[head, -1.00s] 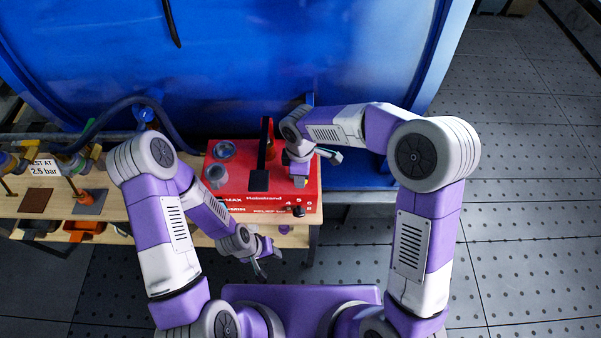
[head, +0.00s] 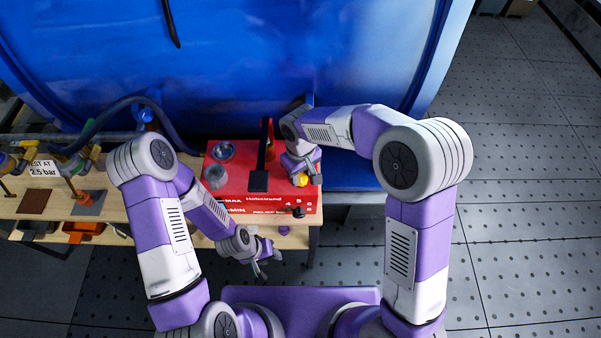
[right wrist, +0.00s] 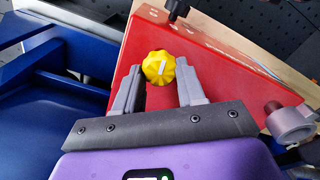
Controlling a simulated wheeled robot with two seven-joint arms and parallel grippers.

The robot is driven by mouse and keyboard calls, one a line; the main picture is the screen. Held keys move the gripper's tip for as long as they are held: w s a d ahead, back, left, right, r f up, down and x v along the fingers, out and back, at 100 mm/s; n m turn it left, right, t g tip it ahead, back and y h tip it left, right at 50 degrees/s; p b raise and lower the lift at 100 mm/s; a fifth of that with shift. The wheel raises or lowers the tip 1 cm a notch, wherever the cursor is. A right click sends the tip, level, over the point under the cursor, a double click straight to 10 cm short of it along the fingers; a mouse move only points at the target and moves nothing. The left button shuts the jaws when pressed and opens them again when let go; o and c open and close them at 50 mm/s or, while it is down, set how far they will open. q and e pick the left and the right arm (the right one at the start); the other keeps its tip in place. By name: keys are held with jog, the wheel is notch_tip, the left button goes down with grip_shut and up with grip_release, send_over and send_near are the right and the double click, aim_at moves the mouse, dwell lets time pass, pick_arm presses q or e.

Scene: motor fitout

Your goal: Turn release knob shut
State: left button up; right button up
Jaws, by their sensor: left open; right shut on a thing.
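The red box (head: 228,205) stands on the bench top. It has a yellow fluted knob (head: 301,180) with a white line on it near its right side. The yellow knob also shows in the right wrist view (right wrist: 159,68), between the two grey fingers of my right gripper (right wrist: 160,75). My right gripper is shut on this knob, which is partly covered by my wrist in the head view. My left gripper (head: 262,270) is open and empty, low in front of the bench, apart from the box.
A black knob (head: 299,212) sits on the front of the box. A black lever (head: 259,180) and grey cups (head: 215,177) stand on its top. A blue tank (head: 250,70) fills the back. A sign (head: 43,169) and pipework stand at the left. The floor at right is clear.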

aim_at(301, 177)
jog(key=shift+m, duration=0.7)
jog(key=o, duration=1.1)
jog(key=shift+c, duration=0.2)
notch_tip(301, 177, up, 8)
jog(key=shift+f+p, duration=0.25)
jog(key=shift+p, duration=0.65)
